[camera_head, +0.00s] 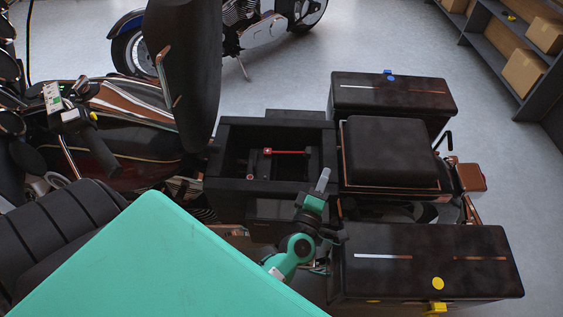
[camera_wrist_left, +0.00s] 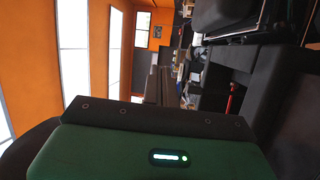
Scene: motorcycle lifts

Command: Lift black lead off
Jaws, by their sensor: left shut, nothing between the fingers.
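My left gripper (camera_head: 323,180) is shut and empty, beside the right front corner of an open black box (camera_head: 222,178) on the motorcycle, pointing up. A dark block, probably the battery (camera_head: 290,170), sits inside the box. A red bar (camera_head: 286,152) lies across its far side, and a small red cap (camera_head: 250,177) shows near the box's left side. I cannot make out the black lead against the dark interior. The left wrist view shows a red strip (camera_wrist_left: 231,98) at the right; no fingertips are clear there. My right gripper is not in view.
The raised black seat (camera_head: 185,70) stands behind the box on the left. A black top case (camera_head: 390,150) and two side cases, far (camera_head: 395,95) and near (camera_head: 400,285), lie to the right. Another motorcycle (camera_head: 135,50) stands behind. Shelves with cartons (camera_head: 523,72) are at the far right.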

